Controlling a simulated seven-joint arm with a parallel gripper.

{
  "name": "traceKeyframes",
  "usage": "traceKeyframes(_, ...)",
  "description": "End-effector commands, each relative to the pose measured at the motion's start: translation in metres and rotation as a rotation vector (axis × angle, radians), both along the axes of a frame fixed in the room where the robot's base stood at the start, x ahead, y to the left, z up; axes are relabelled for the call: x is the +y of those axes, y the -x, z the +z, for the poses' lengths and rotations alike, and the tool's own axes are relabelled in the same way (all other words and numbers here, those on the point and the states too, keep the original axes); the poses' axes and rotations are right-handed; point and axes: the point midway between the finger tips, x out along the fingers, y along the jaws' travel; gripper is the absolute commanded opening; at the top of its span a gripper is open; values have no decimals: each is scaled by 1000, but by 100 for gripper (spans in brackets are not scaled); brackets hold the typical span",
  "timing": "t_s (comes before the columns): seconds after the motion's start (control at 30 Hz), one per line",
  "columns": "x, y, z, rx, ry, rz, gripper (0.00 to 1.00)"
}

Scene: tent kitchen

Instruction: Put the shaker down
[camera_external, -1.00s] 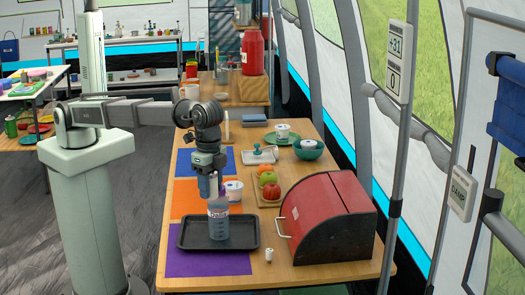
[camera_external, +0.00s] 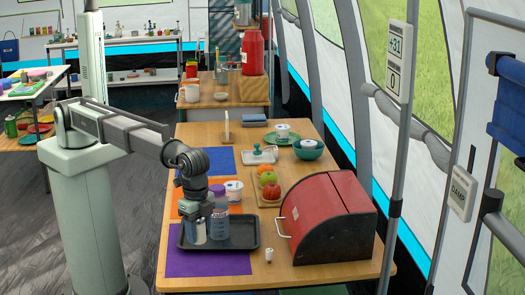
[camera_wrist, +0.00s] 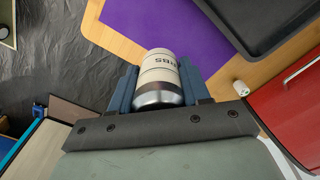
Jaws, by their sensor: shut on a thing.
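The shaker (camera_wrist: 160,72) is a pale cylinder with a metallic end and dark lettering. My gripper (camera_wrist: 158,88) is shut on it, with a blue-grey finger on each side. In the external view my gripper (camera_external: 197,225) points down by the table's left side, and the held shaker (camera_external: 201,232) shows only as a small pale shape in front of the tray's left part. In the wrist view the purple mat (camera_wrist: 165,22) lies beyond the shaker. I cannot tell how far the shaker is above the surface.
A small white shaker (camera_external: 269,255) stands right of the tray, by the red bread box (camera_external: 325,220). The purple mat's front (camera_external: 205,264) is bare.

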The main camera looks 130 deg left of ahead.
Motion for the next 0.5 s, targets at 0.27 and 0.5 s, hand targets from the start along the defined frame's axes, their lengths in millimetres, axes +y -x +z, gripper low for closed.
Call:
traceKeyframes(0.27, 0, 0, -38, 1, 0, 0, 14)
traceKeyframes(0.5, 0, 0, -63, 0, 0, 0, 14)
